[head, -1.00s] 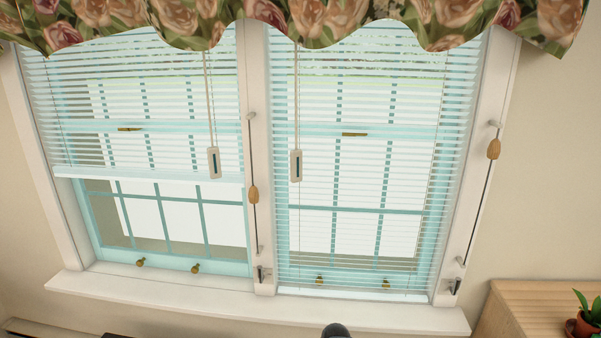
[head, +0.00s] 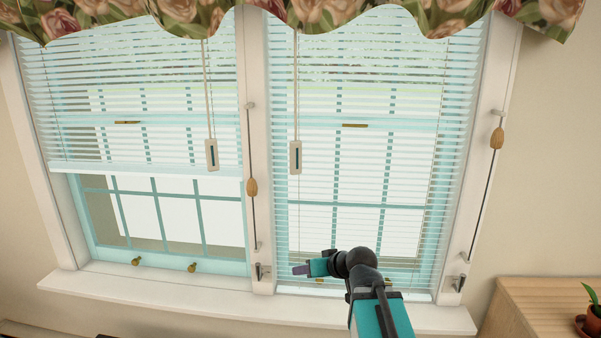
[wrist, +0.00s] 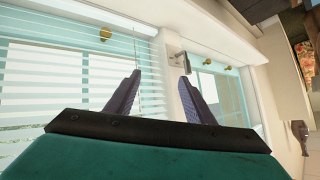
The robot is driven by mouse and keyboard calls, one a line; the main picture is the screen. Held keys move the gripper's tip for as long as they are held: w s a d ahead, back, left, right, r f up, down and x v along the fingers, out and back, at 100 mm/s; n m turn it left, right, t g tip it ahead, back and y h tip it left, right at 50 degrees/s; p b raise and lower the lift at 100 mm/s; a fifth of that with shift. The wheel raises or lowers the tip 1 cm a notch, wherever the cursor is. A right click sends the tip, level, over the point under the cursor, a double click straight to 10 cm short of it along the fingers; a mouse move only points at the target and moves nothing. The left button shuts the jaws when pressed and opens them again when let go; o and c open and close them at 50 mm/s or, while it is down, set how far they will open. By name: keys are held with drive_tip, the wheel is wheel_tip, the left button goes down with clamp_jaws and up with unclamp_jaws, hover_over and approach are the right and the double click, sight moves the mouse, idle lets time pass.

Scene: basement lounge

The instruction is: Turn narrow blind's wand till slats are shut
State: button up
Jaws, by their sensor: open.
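Two white blinds hang side by side, the left blind (head: 140,85) raised partway and the right blind (head: 385,110) lowered nearly to the sill. I cannot tell which is the narrow one. Slats on both are open, with daylight between them. A pale slotted handle hangs by each: left handle (head: 212,154), right handle (head: 295,157). Thin dark rods with wooden knobs stand along the middle post (head: 251,187) and right post (head: 497,139). I cannot tell which is the wand. My gripper (head: 298,270) is open and empty, low before the right blind; its fingers (wrist: 163,85) spread apart in the wrist view.
A metal cleat (head: 262,272) sits low on the middle post; it shows beyond the fingers in the wrist view (wrist: 182,62). Another cleat (head: 458,284) is at right. The white sill (head: 150,300) is clear. A potted plant (head: 593,318) stands on a wooden cabinet (head: 540,300).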

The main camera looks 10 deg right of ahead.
drive_tip(key=s+d+r+n+t+b, duration=0.1)
drive_tip(key=r+t+b, duration=0.1)
drive_tip(key=r, duration=1.4)
drive_tip(key=s+d+r+n+t+b, duration=0.1)
drive_tip(key=r+t, duration=0.4)
drive_tip(key=r, duration=1.1)
drive_tip(key=shift+s+d+t+y+b, duration=0.35)
drive_tip(key=shift+s+d+b, duration=0.3)
drive_tip(key=shift+b, duration=0.35)
drive_tip(key=shift+w+a+r, duration=0.1)
drive_tip(key=p+x, duration=0.6)
drive_tip(key=p, duration=0.3)
drive_tip(key=shift+r+p, duration=0.15)
drive_tip(key=shift+p, duration=0.15)
drive_tip(key=p+x, duration=0.2)
drive_tip(key=p, duration=0.4)
